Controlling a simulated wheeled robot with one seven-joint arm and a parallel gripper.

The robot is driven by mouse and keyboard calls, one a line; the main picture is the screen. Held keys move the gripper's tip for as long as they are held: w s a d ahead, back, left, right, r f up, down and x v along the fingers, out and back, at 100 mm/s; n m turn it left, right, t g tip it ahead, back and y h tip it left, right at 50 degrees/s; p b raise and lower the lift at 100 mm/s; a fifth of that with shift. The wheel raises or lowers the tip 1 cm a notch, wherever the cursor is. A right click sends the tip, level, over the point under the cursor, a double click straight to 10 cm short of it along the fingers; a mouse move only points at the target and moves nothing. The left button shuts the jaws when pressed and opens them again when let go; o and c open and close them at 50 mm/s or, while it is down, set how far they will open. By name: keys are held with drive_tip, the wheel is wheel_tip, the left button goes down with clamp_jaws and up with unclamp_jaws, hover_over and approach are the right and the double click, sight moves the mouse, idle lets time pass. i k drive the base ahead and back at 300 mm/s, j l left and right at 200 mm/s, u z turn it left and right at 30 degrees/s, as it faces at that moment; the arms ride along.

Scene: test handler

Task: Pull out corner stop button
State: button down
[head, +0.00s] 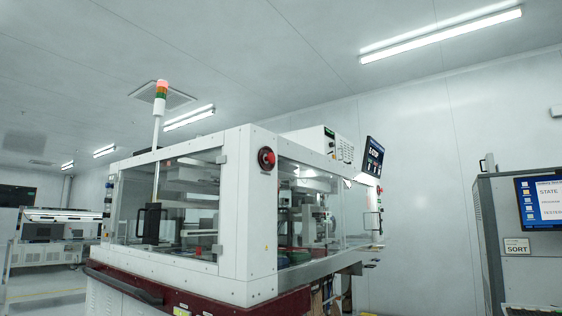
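A round red stop button (267,158) sits high on the white corner post (257,210) of the test handler, facing forward and right. I cannot tell from here whether it is pressed in or out. Smaller red spots on the handler's right side may be other buttons; they are too small to tell. My gripper and arm are not in this view.
The handler has clear windows with black handles (152,222), a dark red base edge (215,296), a signal tower (159,110) and a tilted screen (372,158). A grey cabinet with a blue monitor (541,202) stands right. Other equipment (50,252) stands far left.

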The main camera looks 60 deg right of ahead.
sight(272, 158)
drive_tip(key=z, duration=2.4)
drive_tip(key=k+l, duration=0.15)
drive_tip(key=l, duration=0.2)
